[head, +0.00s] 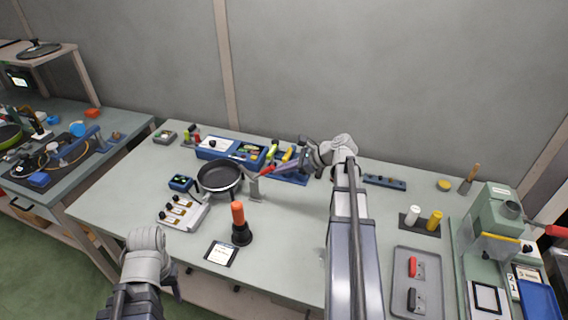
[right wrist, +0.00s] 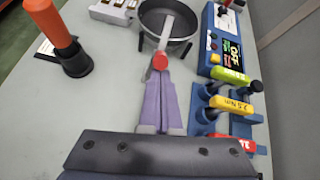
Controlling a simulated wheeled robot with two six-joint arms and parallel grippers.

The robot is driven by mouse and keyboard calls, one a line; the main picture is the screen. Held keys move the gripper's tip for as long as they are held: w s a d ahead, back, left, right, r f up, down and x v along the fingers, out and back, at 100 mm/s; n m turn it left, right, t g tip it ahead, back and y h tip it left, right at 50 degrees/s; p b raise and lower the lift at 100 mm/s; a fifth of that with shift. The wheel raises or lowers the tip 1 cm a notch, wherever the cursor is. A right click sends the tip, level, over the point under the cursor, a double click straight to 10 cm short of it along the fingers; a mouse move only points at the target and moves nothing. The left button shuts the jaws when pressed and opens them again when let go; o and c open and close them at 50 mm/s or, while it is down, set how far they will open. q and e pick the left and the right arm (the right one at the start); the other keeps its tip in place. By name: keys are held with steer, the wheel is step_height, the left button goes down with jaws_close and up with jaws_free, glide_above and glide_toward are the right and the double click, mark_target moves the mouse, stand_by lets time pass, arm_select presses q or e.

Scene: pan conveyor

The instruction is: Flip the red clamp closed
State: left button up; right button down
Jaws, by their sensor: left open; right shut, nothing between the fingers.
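The red clamp shows in the head view as a red handle end (head: 265,170) beside the dark pan (head: 220,177). In the right wrist view the clamp's round red end (right wrist: 160,62) sits on a grey bar that reaches toward the pan (right wrist: 170,18). My right gripper (head: 272,168) reaches in from the right. Its purple fingers (right wrist: 158,78) are shut and empty, with their tips right at the red end. I cannot tell whether they touch it. My left gripper (head: 147,240) is over the table's front left edge, away from the clamp; its fingers are hard to make out.
An orange-handled tool (head: 238,215) stands in a black base in front of the pan. A blue rack with coloured handles (right wrist: 232,105) is close beside my right fingers. A blue box (head: 214,146) stands behind the pan. A grey tray (head: 395,290) lies at right.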

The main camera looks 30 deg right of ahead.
steer(key=w+a+r+g+h+p, duration=0.1)
steer(key=p, duration=0.2)
steer(key=w+a+r+g+h+p, duration=0.1)
steer(key=r+g+p, duration=0.1)
steer(key=p, duration=0.1)
steer(key=w+a+r+g+h+p, duration=0.1)
steer(key=h+p, duration=0.1)
steer(key=p, duration=0.2)
steer(key=shift+w+r, duration=0.35)
steer(key=shift+w, duration=0.05)
steer(key=shift+w+a+r+g+h+p, duration=0.1)
steer(key=shift+w+a+g+h+p, duration=0.3)
steer(key=shift+g+p, duration=0.25)
steer(key=shift+w+a, duration=0.45)
steer(key=shift+w, duration=0.05)
steer(key=shift+r, duration=0.1)
steer(key=shift+s+d, duration=0.3)
steer(key=s+d+p+v, duration=0.1)
steer(key=p+v, duration=0.9)
steer(key=v, duration=0.1)
steer(key=shift+d+f, duration=0.35)
